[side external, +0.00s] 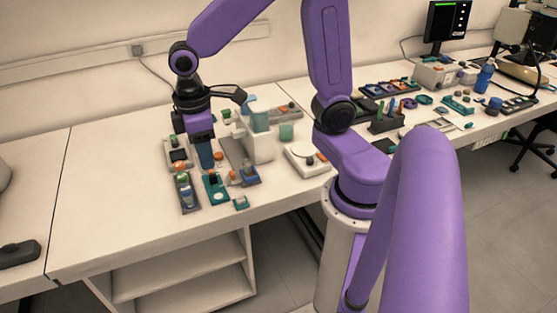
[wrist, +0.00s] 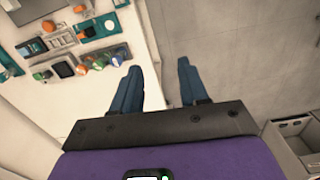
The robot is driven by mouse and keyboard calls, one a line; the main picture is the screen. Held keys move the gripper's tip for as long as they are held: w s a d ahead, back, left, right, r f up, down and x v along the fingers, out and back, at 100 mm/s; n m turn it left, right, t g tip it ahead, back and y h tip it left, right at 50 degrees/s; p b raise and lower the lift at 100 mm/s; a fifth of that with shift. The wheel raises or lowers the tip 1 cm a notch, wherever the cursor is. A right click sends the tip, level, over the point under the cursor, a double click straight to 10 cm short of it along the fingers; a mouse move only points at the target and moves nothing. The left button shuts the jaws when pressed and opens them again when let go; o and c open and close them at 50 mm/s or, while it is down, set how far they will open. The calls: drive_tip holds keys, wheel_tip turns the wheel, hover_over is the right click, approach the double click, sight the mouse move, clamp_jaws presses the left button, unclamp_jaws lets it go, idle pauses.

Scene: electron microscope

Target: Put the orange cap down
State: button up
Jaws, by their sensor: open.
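Several small orange round pieces lie among the parts on the bench, and I cannot tell which one is the orange cap. One orange piece (side external: 180,167) is on the dark tray at the front left of the cluster in the side view.
A white microscope-like instrument (side external: 257,140) stands right of my gripper. A teal plate (side external: 214,188) and a dark tray (side external: 187,193) lie close to the fingers. A white box (side external: 305,158) is further right. The bench (side external: 105,190) is clear at the left.

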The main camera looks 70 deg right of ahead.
drive_tip(key=s+r+n, duration=0.1)
drive_tip(key=s, duration=0.6)
drive_tip(key=shift+s+a+n, duration=0.25)
drive_tip(key=shift+a+n, duration=0.15)
drive_tip(key=shift+a, duration=0.05)
drive_tip(key=shift+o, duration=0.3)
drive_tip(key=s+d+n, duration=0.1)
drive_tip(key=s+n, duration=0.1)
drive_tip(key=s, duration=0.6)
drive_tip(key=shift+d+y, duration=0.35)
drive_tip(key=shift+y, duration=0.05)
drive_tip(key=o, duration=0.3)
drive_tip(key=shift+s+d+f, duration=0.1)
drive_tip(key=shift+s, duration=0.25)
drive_tip(key=shift+o, duration=0.2)
